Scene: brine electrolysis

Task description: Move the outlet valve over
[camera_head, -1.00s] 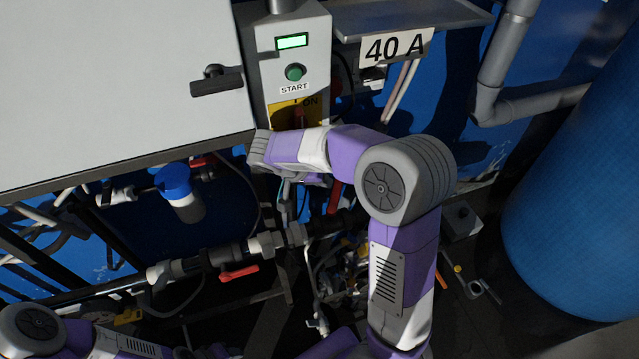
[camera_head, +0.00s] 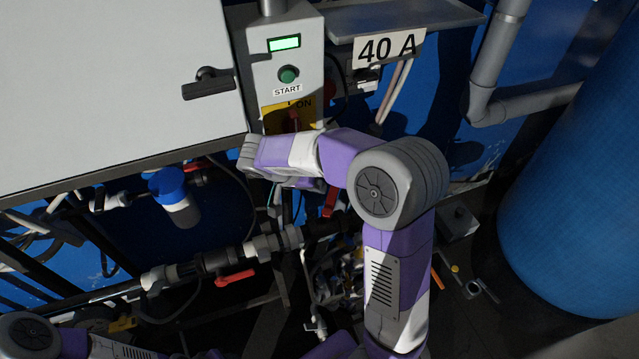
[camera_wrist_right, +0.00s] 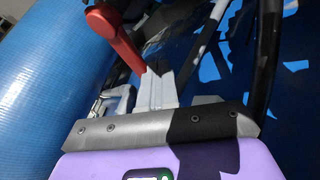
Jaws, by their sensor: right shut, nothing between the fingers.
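A red lever handle (camera_head: 331,203) shows just below my right forearm in the head view. Another red handle (camera_head: 235,277) lies along a dark horizontal pipe to its lower left. In the right wrist view a red lever (camera_wrist_right: 118,40) stands beside the tips of my right gripper (camera_wrist_right: 157,86). The pale fingers are together with nothing between them. I cannot tell whether they touch the lever. In the head view my right fingers are hidden under the forearm. My left arm shows at the lower left, but its fingers do not. No label marks either handle as the outlet valve.
A control box (camera_head: 286,60) with a START button and a grey cabinet (camera_head: 110,85) stand above the pipes. A blue-capped filter (camera_head: 178,200) hangs at left. A large blue tank (camera_head: 565,210) fills the right side. Pipes and hoses crowd the space below my right arm.

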